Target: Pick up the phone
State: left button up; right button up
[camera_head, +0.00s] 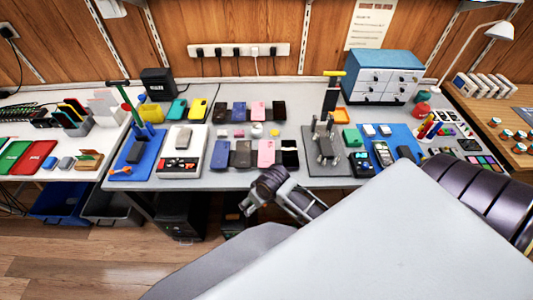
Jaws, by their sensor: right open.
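Several phones lie on the long white table in two rows. The back row has dark phones, one pink phone (258,111) and a black phone (279,111). The front row has a grey phone (220,154), a dark phone (241,154), a pink phone (266,153) and a black-and-white phone (288,153). Which one the task means cannot be told. My right gripper (248,202) is open and appears empty, off the front edge of the table, below the front row in the picture. It touches no phone. My left gripper is not in view.
A blue mat (150,137) with a stand and a white box with buttons (170,164) lie left of the phones. A press-like stand (325,145) is right of them. A blue drawer cabinet (382,78) stands at the back. Bins (62,203) sit under the left table.

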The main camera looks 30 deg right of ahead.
jog(key=w+a+r, duration=0.3)
jog(key=w+r, duration=0.1)
jog(key=r, duration=0.2)
notch_tip(320, 180, up, 9)
jog(key=m+g+h, duration=0.1)
jog(key=m+g, duration=0.2)
jog(key=m, duration=0.5)
send_over(266, 157)
jog(key=shift+d+r, duration=0.1)
jog(key=shift+f, duration=4.35)
jog(key=shift+f+p, duration=0.45)
jog(key=shift+f, duration=2.15)
jog(key=shift+s, duration=0.1)
jog(key=c, duration=1.2)
